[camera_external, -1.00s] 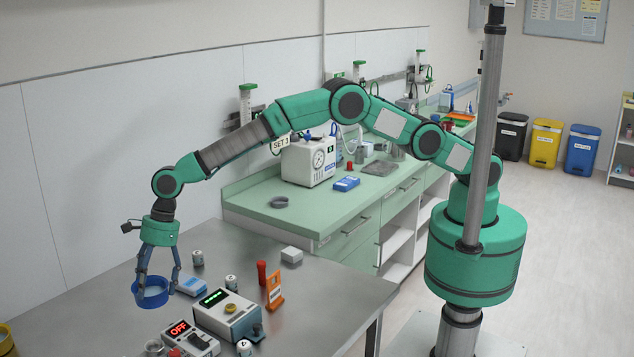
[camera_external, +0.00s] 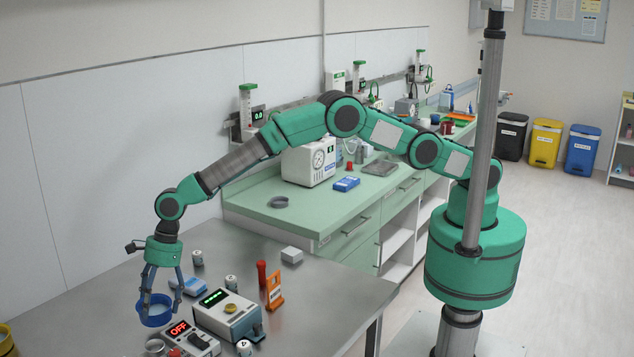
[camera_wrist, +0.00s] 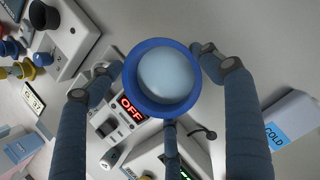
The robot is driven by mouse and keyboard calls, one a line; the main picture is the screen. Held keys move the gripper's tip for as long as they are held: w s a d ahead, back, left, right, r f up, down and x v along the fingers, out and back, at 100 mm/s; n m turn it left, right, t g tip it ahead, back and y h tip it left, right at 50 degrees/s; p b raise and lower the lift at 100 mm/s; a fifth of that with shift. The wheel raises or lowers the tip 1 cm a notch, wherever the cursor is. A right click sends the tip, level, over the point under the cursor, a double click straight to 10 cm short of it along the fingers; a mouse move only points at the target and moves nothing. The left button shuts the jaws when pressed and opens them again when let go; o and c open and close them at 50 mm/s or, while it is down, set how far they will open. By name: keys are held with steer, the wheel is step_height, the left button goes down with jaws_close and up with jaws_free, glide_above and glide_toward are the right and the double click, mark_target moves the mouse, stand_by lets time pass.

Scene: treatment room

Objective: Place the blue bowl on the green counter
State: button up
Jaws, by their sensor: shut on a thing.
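The blue bowl (camera_external: 155,318) is over the steel table (camera_external: 345,290) at its left part, level, with a pale blue inside. It also shows in the wrist view (camera_wrist: 133,78), between the fingers. My gripper (camera_external: 158,296) points down and is shut on the bowl. I cannot tell how far the bowl is above the table. The green counter (camera_external: 325,212) stands behind the table, against the wall; its front left part is mostly bare.
On the table near the bowl are a device reading OFF (camera_external: 190,340), a box with a green display (camera_external: 228,318), a blue-and-white pack (camera_external: 190,286), and an orange stand (camera_external: 275,290). The counter bears a grey ring (camera_external: 278,202), a gauge unit (camera_external: 310,163) and a blue box (camera_external: 346,184).

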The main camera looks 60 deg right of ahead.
steer(key=shift+f+b, duration=0.35)
steer(key=shift+f, duration=1.45)
steer(key=o, duration=1.3)
steer(key=shift+f, duration=0.1)
steer(key=p+v, duration=0.2)
steer(key=v, duration=0.9)
steer(key=shift+r, duration=0.2)
steer(key=shift+d+r, duration=0.2)
steer(key=shift+r, duration=0.15)
